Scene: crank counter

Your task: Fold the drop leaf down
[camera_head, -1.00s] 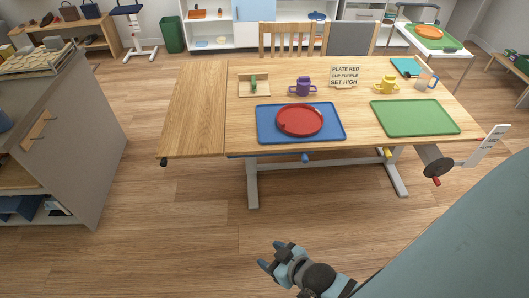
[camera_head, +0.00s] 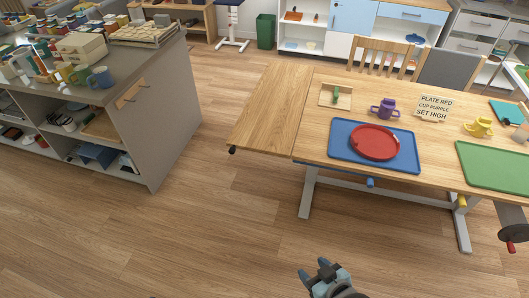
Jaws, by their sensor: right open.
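The drop leaf (camera_head: 272,108) is the wooden panel on the left end of the table (camera_head: 452,124). It lies level with the tabletop, with a seam between them. A small dark knob (camera_head: 232,150) shows under its front left corner. My right gripper (camera_head: 314,270) is at the bottom of the view, low over the floor, open and empty. It is well in front of the table and apart from the leaf. My left gripper is not in view.
A blue tray (camera_head: 342,151) with a red plate (camera_head: 374,142), a purple cup (camera_head: 385,108) and a green tray (camera_head: 478,170) are on the table. A grey shelf unit (camera_head: 160,112) stands left, with clear floor (camera_head: 190,220) between. A crank wheel (camera_head: 513,232) is at the right.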

